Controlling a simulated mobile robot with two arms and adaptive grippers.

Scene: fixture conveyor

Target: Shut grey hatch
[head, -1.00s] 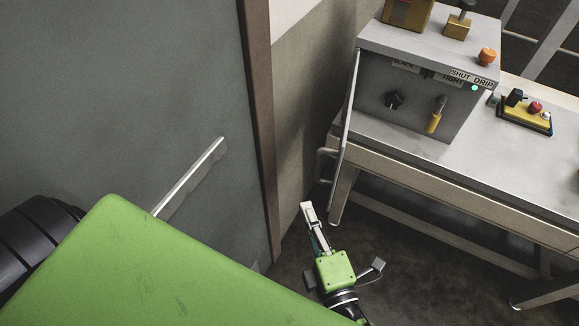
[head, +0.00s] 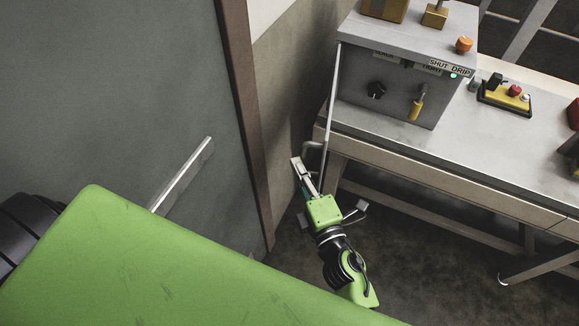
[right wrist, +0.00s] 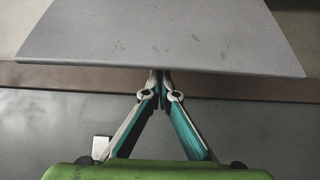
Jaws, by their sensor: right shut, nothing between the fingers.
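The grey hatch (head: 332,95) stands open at the left side of the grey machine box (head: 395,80). I see it almost edge-on in the head view, with a bent bar handle (head: 313,146) low on its left face. My right gripper (head: 296,161) is shut and empty, just below and left of the handle; I cannot tell whether it touches. In the right wrist view the shut fingertips (right wrist: 160,73) meet the lower edge of a light grey panel (right wrist: 160,35), which looks like the hatch. The tips are partly hidden there. My left gripper is out of view.
The box stands on a bench (head: 480,165) with a yellow button unit (head: 505,97). A dark knob (head: 376,90) and a yellow-handled lever (head: 417,105) are on its front. A grey door (head: 110,90) with a brown frame (head: 243,125) is close on the left.

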